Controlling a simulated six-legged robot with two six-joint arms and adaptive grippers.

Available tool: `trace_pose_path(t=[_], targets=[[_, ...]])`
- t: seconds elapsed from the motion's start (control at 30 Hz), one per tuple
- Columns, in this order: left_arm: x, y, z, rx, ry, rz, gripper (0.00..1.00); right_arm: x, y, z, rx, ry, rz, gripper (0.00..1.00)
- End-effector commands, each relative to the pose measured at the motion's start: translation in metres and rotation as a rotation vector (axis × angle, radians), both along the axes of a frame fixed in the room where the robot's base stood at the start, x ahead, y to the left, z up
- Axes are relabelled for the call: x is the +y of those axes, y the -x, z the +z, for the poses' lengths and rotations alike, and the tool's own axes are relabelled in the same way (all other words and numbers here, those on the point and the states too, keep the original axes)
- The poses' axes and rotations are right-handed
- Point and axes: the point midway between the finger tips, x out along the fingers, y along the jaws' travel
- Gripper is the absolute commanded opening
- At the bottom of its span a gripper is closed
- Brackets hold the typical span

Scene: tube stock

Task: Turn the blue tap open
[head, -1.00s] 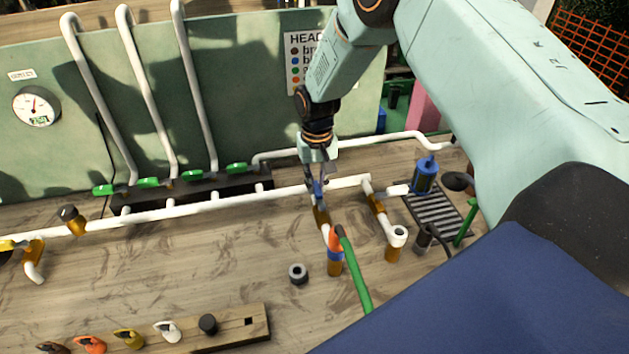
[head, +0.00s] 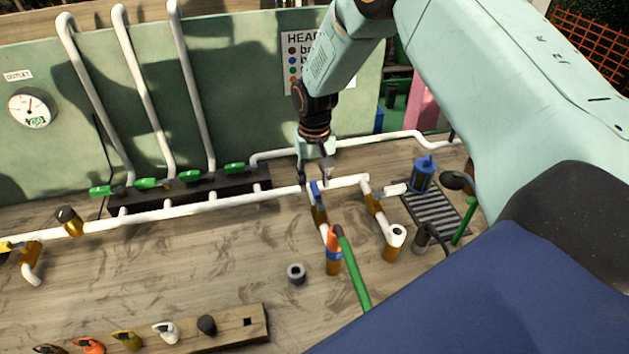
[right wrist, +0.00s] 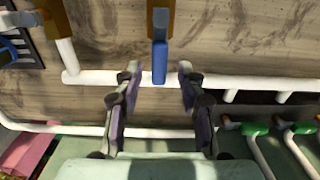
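The blue tap handle (head: 316,188) sits on a brass valve body (head: 320,214) on a branch off the white pipe. The handle points roughly in line with the valve body and across the white pipe; it also shows in the right wrist view (right wrist: 159,62). My right gripper (head: 314,180) is open above the handle. In the right wrist view, its two fingers (right wrist: 158,76) stand apart on either side of the handle's end, with a gap on both sides. Whether the handle's end reaches in between the fingertips is hard to tell. My left gripper is not in view.
A green hose (head: 352,268) runs from the branch's front end. A second brass valve (head: 377,208), a blue-topped canister (head: 424,172) and a drain grate (head: 432,208) are to the right. Green-handled valves (head: 150,183) line the back left. A loose grey ring (head: 296,273) lies in front.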

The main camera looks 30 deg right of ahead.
Motion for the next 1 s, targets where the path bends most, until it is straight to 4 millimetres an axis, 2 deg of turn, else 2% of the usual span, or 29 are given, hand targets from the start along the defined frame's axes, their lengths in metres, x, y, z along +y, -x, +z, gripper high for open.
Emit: trace_pose_path(t=[0.3, 0.5, 0.7, 1.0], targets=[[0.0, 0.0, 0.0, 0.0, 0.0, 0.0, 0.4, 0.0, -0.001, 0.066, -0.004, -0.001, 0.001, 0.4], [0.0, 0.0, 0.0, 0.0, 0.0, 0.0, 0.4, 0.0, 0.0, 0.096, -0.002, 0.001, 0.001, 0.4], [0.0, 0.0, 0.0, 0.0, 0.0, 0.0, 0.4, 0.0, 0.0, 0.108, 0.001, 0.001, 0.001, 0.4], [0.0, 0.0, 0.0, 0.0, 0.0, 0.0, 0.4, 0.0, 0.0, 0.109, 0.001, 0.001, 0.001, 0.4]])
